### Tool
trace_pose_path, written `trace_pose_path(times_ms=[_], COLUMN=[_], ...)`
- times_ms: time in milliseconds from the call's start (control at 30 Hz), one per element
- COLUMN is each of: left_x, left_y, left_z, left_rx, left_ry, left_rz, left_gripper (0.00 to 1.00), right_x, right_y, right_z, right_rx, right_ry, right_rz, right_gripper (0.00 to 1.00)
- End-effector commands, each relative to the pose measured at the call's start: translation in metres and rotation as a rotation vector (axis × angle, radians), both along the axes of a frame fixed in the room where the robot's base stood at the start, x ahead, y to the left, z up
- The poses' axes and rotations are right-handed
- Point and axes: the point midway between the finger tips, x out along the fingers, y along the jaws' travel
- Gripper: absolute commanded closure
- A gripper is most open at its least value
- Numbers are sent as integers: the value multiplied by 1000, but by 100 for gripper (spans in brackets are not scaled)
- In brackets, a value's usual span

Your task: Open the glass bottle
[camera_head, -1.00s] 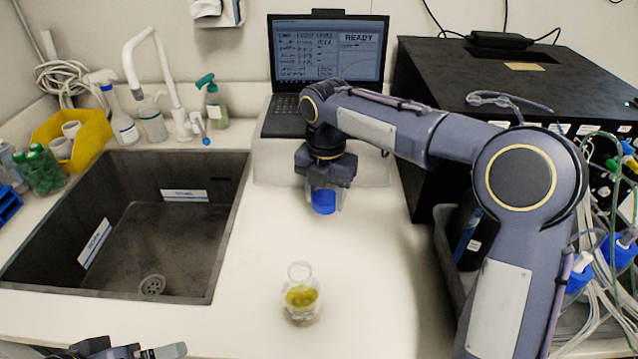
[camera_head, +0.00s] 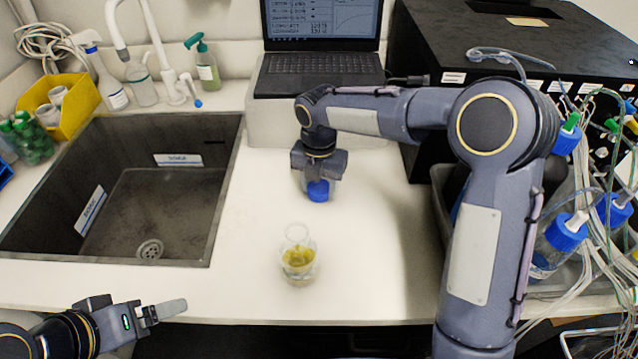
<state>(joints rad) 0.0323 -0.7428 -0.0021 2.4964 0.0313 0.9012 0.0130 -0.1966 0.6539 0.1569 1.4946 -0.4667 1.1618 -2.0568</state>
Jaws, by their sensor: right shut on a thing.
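The glass bottle (camera_head: 298,258) stands upright and uncapped on the white counter, with yellow liquid inside. My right gripper (camera_head: 318,186) points down behind the bottle, shut on a blue cap (camera_head: 318,192). The cap is apart from the bottle, near the counter surface; I cannot tell whether it touches it. My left gripper (camera_head: 165,309) is at the lower left, in front of the sink, away from the bottle. Its fingers show from the side, so their gap is hard to make out.
A dark sink (camera_head: 150,205) is sunk into the counter on the left. A laptop (camera_head: 320,65) stands at the back on a white block. A large black machine (camera_head: 500,50) and tubed bottles (camera_head: 565,235) fill the right. The counter (camera_head: 240,290) around the bottle is clear.

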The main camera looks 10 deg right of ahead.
Motion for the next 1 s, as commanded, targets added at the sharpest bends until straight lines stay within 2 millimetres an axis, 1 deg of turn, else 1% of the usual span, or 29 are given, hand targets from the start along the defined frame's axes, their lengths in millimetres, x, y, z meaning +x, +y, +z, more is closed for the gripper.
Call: trace_pose_path(times_ms=[233,267,400,667,767,867,1000], left_x=[0,0,0,0,0,0,0], left_y=[0,0,0,0,0,0,0], left_z=[-2,-1,-1,-1,1,0,2], left_rx=[0,0,0,0,0,0,0], left_ry=[0,0,0,0,0,0,0], left_rz=[0,0,0,0,0,0,0], left_gripper=[14,14,14,14,14,14,14], right_x=[0,0,0,0,0,1,1], right_y=[0,0,0,0,0,0,0], right_z=[-4,-3,-2,-2,4,17,46], right_rx=[0,0,0,0,0,2,3], right_ry=[0,0,0,0,-1,-5,-5], right_rz=[-1,-1,-1,-1,-1,-2,-2], right_gripper=[80,48,31,31,31,31,31])
